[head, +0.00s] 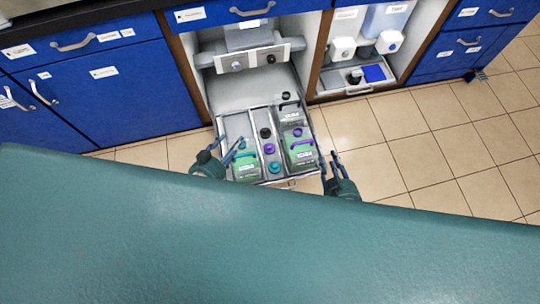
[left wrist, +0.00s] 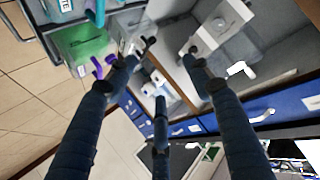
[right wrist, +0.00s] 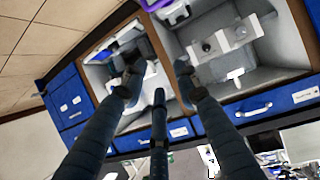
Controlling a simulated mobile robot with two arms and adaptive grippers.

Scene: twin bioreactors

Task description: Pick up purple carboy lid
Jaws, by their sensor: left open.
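An open drawer (head: 292,182) holds the carboys and lids. A small purple lid (head: 269,148) sits in its middle strip, between a black lid (head: 265,132) and a teal lid (head: 275,167). Another small purple round piece (head: 297,131) is on the right-hand carboy with a purple handle (head: 300,153). My left gripper (head: 229,142) is open and empty over the drawer's left side, left of the purple lid; its fingers also show apart in the left wrist view (left wrist: 165,50). My right gripper (head: 328,158) is open and empty beyond the drawer's right side, its fingers apart in the right wrist view (right wrist: 158,66).
A green carboy with a teal handle (head: 245,166) stands in the drawer's left part. A black-handled carboy (head: 289,112) stands at the back right. A teal surface (head: 250,250) fills the foreground. Blue cabinets (head: 110,85) flank the bay. Tiled floor (head: 420,150) is clear at right.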

